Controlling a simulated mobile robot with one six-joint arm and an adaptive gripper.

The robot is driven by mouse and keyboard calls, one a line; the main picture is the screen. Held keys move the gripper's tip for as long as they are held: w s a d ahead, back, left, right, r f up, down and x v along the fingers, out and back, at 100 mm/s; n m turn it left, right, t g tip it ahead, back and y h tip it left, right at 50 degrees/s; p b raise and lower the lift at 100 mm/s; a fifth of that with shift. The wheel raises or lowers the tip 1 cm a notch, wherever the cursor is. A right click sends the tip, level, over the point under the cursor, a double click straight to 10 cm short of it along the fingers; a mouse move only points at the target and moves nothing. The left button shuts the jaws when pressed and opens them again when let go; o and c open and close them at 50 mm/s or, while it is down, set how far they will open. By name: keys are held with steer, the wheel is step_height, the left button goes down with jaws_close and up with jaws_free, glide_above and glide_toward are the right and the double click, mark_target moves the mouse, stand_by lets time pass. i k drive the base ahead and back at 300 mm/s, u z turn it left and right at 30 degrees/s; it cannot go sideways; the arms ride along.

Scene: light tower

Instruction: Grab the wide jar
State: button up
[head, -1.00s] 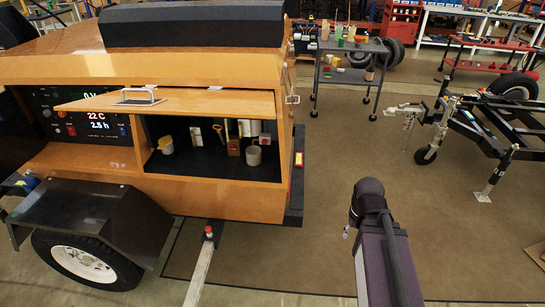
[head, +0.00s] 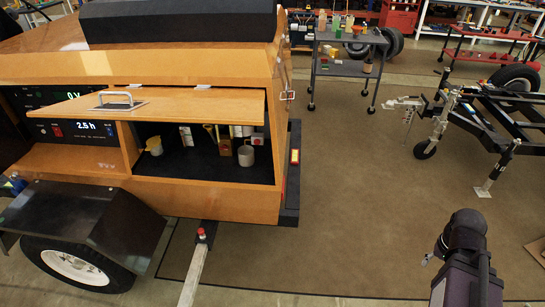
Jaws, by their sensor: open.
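A grey round open-topped container (head: 246,156) stands near the front right of the dark-floored compartment in the wooden trailer. A pale yellow container (head: 155,147) stands at the compartment's left, partly hidden by the raised wooden door (head: 190,106). I cannot tell for sure which one is the wide jar. My arm shows at the lower right, well to the right of the trailer. My gripper does not show in this view.
The door with its metal handle hangs over the compartment's upper part. A wheel fender (head: 82,224) and a red-topped post (head: 201,236) stand in front. A grey cart (head: 345,66) with bottles is behind. Brown floor between trailer and black trailer frame (head: 505,115) is clear.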

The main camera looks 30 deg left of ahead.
mark_target(245, 153)
steer(key=z, duration=0.45)
steer(key=k, duration=1.1)
steer(key=u, duration=0.95)
steer(key=i, duration=1)
steer(key=z, duration=0.1)
